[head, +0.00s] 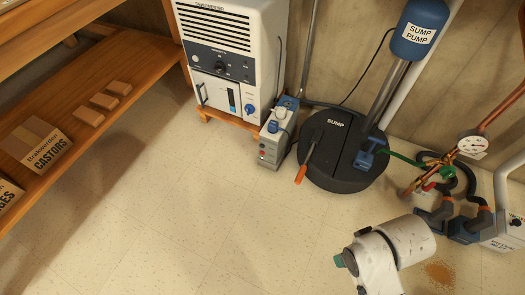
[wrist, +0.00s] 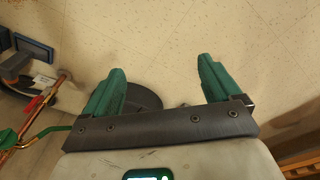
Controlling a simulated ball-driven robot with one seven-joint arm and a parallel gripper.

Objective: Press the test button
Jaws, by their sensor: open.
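A grey box (head: 276,140) stands on the floor between the white dehumidifier and the black sump lid. Blue and white fittings sit on its top, and a few small red and pale spots show on its near end. Any test button lettering is too small to read. My gripper (wrist: 158,84) is open and empty, its two green fingers wide apart over the floor. In the head view only a bit of its green (head: 340,261) shows at the lower right, well apart from the box. I cannot make out the box in the wrist view.
The sump lid (head: 352,172) has an orange-handled tool (head: 301,174) at its left edge. The dehumidifier (head: 230,55) stands behind the box. A wooden shelf (head: 95,95) stands left. The middle floor is clear.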

